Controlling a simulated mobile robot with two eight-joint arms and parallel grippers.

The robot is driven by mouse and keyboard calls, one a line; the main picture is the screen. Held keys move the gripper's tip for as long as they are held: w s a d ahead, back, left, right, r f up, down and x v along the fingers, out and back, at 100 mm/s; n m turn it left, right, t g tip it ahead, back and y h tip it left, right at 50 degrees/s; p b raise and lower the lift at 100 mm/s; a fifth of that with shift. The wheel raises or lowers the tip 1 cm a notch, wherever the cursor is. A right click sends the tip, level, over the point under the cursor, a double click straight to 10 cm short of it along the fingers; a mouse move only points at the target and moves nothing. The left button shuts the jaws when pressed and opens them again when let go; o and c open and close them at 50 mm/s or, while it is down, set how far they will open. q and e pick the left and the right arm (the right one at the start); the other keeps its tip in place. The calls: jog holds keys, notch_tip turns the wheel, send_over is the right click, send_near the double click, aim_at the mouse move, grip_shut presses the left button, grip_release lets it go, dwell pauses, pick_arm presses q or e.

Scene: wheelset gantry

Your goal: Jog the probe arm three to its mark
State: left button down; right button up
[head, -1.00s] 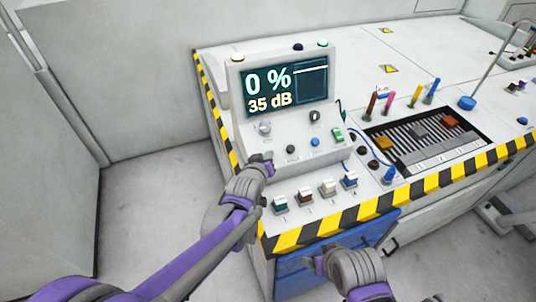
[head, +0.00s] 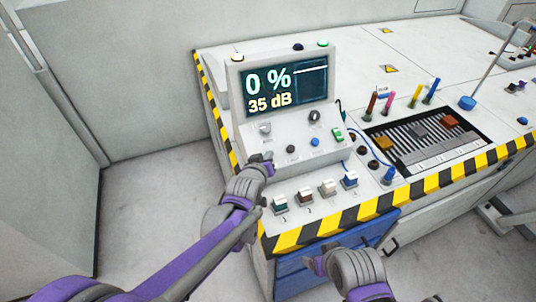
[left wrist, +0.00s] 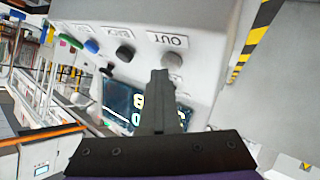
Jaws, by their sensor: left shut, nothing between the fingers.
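The white console (head: 240,135) has a tilted screen (head: 285,91) reading "0 %" and "35 dB". Several coloured switches line the front ledge, including a beige one (head: 328,187). I cannot tell which control belongs to probe arm three. My left gripper (head: 267,158) is shut and empty at the panel's lower left. In the left wrist view its fingertips (left wrist: 160,74) are close to a grey button (left wrist: 172,60) marked "OUT"; contact is unclear. My right gripper (head: 314,263) is low in front of the desk.
A slatted bed (head: 410,150) with blocks lies to the right, with several coloured upright pegs behind it. Yellow-black striped edging (head: 330,219) borders the desk, above a blue drawer (head: 290,275). Floor left of the desk is clear.

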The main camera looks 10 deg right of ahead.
dwell(0.8)
pick_arm(q)
jog(key=shift+s+d+r+p, duration=0.1)
jog(key=shift+s+r+p, duration=0.25)
jog(key=shift+r+p, duration=0.4)
jog(key=shift+r, duration=0.1)
jog(key=r+p, duration=0.1)
jog(key=s+r+p, duration=0.1)
jog(key=r, duration=0.1)
jog(key=s+r+p, duration=0.1)
jog(key=shift+d+r, duration=0.2)
jog(key=shift+r, duration=0.05)
dwell(1.4)
jog(key=s+a+r+g+y+p, duration=0.1)
jog(key=s+a+y, duration=0.1)
jog(key=s+a, duration=0.5)
jog(key=s+a+g+y+p, duration=0.1)
jog(key=s+a+g+y, duration=0.15)
jog(key=a, duration=0.85)
jog(key=s+a+f+g, duration=0.1)
jog(key=s+a, duration=0.4)
jog(key=s, duration=0.3)
jog(key=s+a+f+g, duration=0.1)
jog(key=s+a+f, duration=0.1)
jog(key=s+a, duration=0.3)
jog(key=s+y, duration=0.1)
jog(key=s, duration=0.3)
jog(key=shift+s+f+g, duration=0.15)
jog(key=shift+f+g, duration=0.15)
jog(key=shift+g, duration=0.05)
